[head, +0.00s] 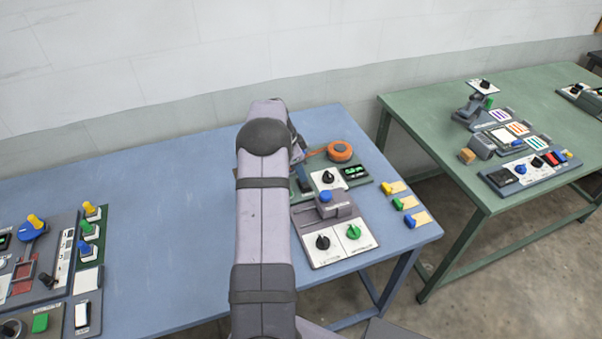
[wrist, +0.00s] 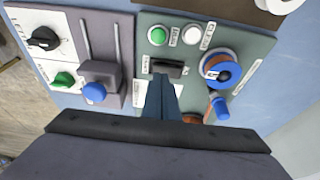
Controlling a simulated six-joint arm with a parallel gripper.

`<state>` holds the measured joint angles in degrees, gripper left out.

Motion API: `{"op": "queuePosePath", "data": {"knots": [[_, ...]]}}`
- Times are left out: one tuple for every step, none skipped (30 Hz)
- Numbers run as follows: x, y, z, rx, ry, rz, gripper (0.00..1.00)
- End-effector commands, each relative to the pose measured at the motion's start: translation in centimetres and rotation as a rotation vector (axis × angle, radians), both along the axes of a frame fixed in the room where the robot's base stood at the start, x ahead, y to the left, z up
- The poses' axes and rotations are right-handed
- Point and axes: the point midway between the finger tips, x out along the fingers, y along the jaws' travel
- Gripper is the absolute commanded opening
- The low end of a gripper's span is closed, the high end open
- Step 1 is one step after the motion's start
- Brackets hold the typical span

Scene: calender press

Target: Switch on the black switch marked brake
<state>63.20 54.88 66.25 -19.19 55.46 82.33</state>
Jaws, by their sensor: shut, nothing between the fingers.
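A black switch (wrist: 168,68) sits on the green panel (wrist: 262,45) in the wrist view, below a green and a white round button. Small white labels lie beside it, too small to read, so I cannot confirm which one says brake. My gripper (wrist: 163,84) is shut and empty. Its fingertips are just below the black switch in the picture, and I cannot tell whether they touch it. In the head view my arm hides the switch and part of the green panel (head: 358,182).
A grey panel (wrist: 110,28) with a blue-knobbed slider (wrist: 95,92) is left.

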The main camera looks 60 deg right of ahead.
Motion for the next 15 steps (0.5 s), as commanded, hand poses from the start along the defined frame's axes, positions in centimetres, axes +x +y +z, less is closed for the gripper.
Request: {"op": "queuePosePath", "data": {"knots": [[0.0,0.0,-0.3,0.002,0.002,0.000,0.00],[0.0,0.0,-0.6,0.002,0.002,0.000,0.00],[0.0,0.0,-0.9,0.000,0.001,0.000,0.00],[0.0,0.0,-1.1,-0.001,0.001,0.000,0.00],[0.0,0.0,-1.3,0.000,0.001,0.000,0.00],[0.0,0.0,-1.5,0.000,0.001,0.000,0.00],[0.0,0.0,-1.6,0.000,0.002,0.001,0.00],[0.0,0.0,-1.7,-0.001,0.001,0.001,0.00],[0.0,0.0,-1.8,-0.001,0.001,0.000,0.00],[0.0,0.0,-1.9,-0.001,0.001,0.000,0.00],[0.0,0.0,-1.9,-0.001,0.000,0.000,0.00],[0.0,0.0,-1.9,-0.001,0.000,0.000,0.00],[0.0,0.0,-1.9,-0.001,0.000,0.000,0.00],[0.0,0.0,-1.9,-0.001,0.000,0.000,0.00],[0.0,0.0,-1.9,-0.001,0.000,0.000,0.00]]}}
